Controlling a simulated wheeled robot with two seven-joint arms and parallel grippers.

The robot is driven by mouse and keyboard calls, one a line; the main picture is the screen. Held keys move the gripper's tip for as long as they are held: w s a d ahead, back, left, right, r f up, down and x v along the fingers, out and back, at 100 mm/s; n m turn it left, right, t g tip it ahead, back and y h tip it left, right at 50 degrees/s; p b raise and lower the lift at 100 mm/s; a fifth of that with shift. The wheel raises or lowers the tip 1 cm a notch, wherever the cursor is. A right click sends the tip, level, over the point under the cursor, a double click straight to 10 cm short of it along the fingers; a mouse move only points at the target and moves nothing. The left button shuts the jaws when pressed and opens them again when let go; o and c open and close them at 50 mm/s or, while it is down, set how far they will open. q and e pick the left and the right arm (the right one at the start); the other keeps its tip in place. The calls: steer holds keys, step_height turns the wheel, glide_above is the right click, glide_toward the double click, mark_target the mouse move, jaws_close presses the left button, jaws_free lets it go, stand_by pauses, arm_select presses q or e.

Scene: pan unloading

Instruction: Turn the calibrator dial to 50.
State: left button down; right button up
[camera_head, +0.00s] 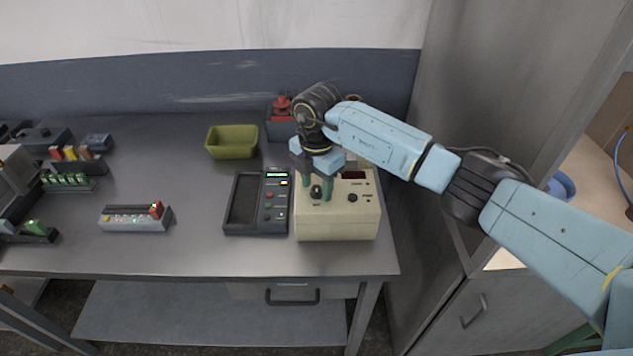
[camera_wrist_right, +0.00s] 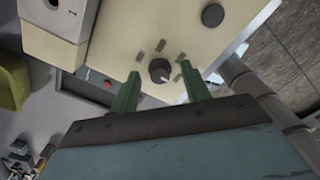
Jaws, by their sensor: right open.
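The calibrator is a cream box (camera_head: 336,226) at the right front of the table, with a dark display (camera_head: 353,175) on its top panel. A black dial (camera_head: 316,192) sits on the left of that panel; in the wrist view the dial (camera_wrist_right: 160,71) carries a pale pointer line. My right gripper (camera_head: 317,187) points down over the dial, its green fingers open on either side of it. In the wrist view the fingertips (camera_wrist_right: 161,75) flank the dial with gaps showing. The dial reading is not legible. My left gripper is not in view.
A second black knob (camera_head: 352,198) is right of the dial. A dark device with buttons (camera_head: 276,215) stands close on the left. A green bin (camera_head: 232,141) and a red-topped dark box (camera_head: 279,131) are behind. A tall grey cabinet (camera_head: 480,110) bounds the right side.

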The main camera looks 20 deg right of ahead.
steer(key=shift+c, duration=0.4)
steer(key=c, duration=0.9)
